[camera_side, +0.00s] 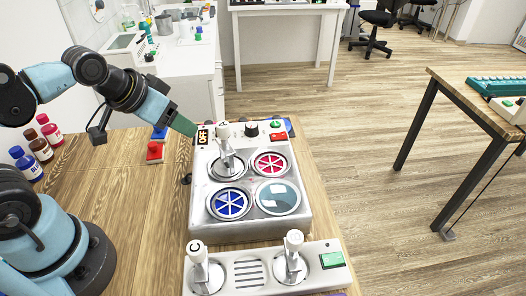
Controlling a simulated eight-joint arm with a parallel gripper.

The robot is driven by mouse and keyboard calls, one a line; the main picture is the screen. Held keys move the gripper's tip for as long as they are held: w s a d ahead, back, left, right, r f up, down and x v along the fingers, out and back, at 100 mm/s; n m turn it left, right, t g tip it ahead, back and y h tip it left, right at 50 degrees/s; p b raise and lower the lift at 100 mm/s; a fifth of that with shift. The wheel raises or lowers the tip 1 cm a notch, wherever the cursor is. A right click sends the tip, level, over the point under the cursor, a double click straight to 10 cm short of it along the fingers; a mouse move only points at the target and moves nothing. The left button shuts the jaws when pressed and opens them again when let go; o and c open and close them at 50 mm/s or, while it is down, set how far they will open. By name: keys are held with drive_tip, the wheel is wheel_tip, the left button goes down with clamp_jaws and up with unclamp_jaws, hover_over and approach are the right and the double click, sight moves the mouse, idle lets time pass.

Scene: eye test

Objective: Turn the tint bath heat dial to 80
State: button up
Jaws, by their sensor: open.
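The tint bath (250,224) is a white and metal box on the wooden table, with several round wells on top. Its back panel has a black dial (251,129), a smaller green knob (276,124), a red switch (279,136) and a small display (203,136) reading OFF. Which knob is the heat dial, and where its pointer stands, is too small to tell. My gripper (186,127) is open at the panel's left end, near the display and apart from the dials. Its green finger shows; the other is not clearly visible.
A white-handled part (225,150) stands up from the rear left well, close to my gripper. A second unit (249,272) with two upright handles lies in front. A red button block (154,151) and several bottles (40,148) are at left.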

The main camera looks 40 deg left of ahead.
drive_tip(key=w+d+r+n+g, duration=0.1)
drive_tip(key=w+r+n+g, duration=0.55)
drive_tip(key=w, duration=0.35)
drive_tip(key=shift+g, duration=0.25)
drive_tip(key=f, duration=1.2)
drive_tip(key=shift+w+d+f, duration=0.25)
drive_tip(key=c, duration=1)
drive_tip(key=shift+c, duration=0.2)
